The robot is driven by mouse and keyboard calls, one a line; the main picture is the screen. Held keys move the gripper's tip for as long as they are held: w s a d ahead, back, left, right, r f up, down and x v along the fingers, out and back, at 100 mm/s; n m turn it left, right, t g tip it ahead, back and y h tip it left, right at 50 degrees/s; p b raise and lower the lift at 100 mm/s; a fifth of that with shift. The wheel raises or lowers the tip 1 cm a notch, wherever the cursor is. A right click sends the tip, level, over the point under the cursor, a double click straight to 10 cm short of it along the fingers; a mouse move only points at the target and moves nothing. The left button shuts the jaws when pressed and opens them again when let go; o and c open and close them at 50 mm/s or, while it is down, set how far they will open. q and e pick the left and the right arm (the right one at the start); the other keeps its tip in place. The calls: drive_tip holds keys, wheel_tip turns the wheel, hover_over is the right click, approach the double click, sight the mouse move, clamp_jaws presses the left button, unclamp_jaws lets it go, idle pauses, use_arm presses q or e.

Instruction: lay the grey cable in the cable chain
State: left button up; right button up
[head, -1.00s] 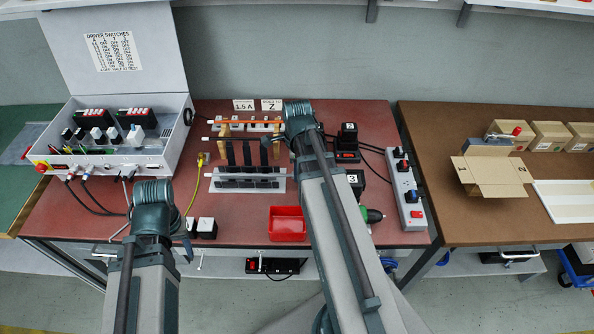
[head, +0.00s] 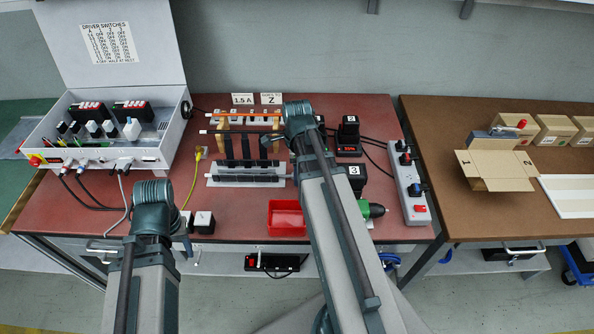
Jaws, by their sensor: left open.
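A grey cable (head: 124,195) hangs from the front of the white control box (head: 90,158) and curves down near the table's front edge, just left of my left wrist. A long black ribbed piece (head: 246,178) lies in a light tray at the table's middle; it may be the cable chain, but I cannot tell for sure. My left gripper (head: 152,195) is open near the front edge; its fingers are mostly hidden behind its wrist. My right gripper (head: 268,141) is beside the rack of rods; the arm hides most of its fingers.
A yellow cable (head: 196,180) lies left of the tray. Two small black-and-white blocks (head: 203,222) sit near the front edge.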

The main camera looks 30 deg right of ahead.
drive_tip(key=shift+r, duration=0.1)
wheel_tip(320, 180, up, 14)
drive_tip(key=p, duration=1.4)
drive_tip(key=shift+f, duration=0.2)
